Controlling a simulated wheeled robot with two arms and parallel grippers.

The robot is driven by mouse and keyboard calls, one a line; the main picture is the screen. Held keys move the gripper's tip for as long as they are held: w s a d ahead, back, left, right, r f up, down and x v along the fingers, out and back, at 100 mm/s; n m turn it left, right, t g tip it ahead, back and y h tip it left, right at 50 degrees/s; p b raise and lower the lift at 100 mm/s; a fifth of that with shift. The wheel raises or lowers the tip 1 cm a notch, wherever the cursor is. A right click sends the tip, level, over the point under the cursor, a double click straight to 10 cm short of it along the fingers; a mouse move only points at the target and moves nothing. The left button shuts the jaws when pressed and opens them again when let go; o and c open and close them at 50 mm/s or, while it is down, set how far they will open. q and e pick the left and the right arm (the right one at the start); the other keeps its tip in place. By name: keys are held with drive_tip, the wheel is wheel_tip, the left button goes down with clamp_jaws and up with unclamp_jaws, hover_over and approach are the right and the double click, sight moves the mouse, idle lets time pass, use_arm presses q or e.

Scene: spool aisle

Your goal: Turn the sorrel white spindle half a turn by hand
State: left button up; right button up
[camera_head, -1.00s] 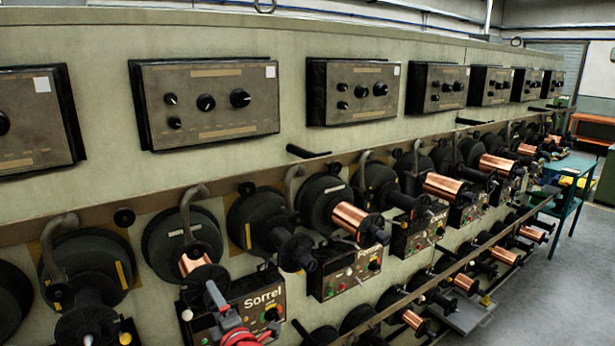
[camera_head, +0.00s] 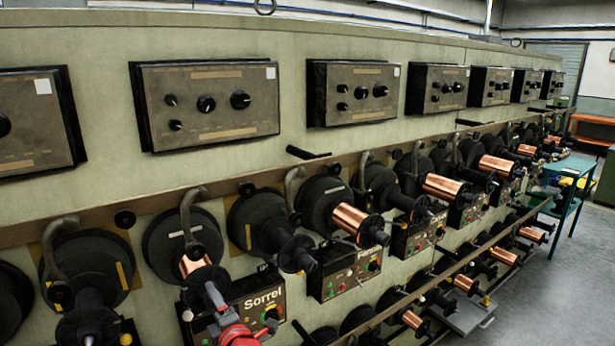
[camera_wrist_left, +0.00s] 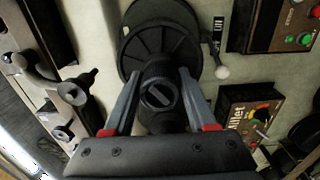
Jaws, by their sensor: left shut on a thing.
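In the head view a Sorrel panel (camera_head: 264,300) sits low on the machine. Above its left side is a copper-wound spool (camera_head: 195,264) whose back disc has a white strip; a white-ended lever (camera_head: 187,315) is below it. My left gripper (camera_head: 212,292), grey and red, is at the front end of this spool, left of the panel. In the left wrist view its two fingers (camera_wrist_left: 160,95) close on both sides of a black spindle (camera_wrist_left: 158,97) with a slotted end. A dark disc is behind it and a white ball lever (camera_wrist_left: 222,72) beside it. My right gripper is not in view.
A black spool (camera_head: 275,235) with a yellow strip is close on the right. Hooked brackets (camera_head: 190,200) hang from the rail above. Lower-row spools (camera_head: 410,318) stick out below. A teal table (camera_head: 572,165) stands far right, with clear grey floor before it.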

use_arm(q)
drive_tip(key=n, duration=0.7)
drive_tip(key=shift+n, duration=0.4)
drive_tip(key=o, duration=1.5)
drive_tip(key=shift+c, duration=0.2)
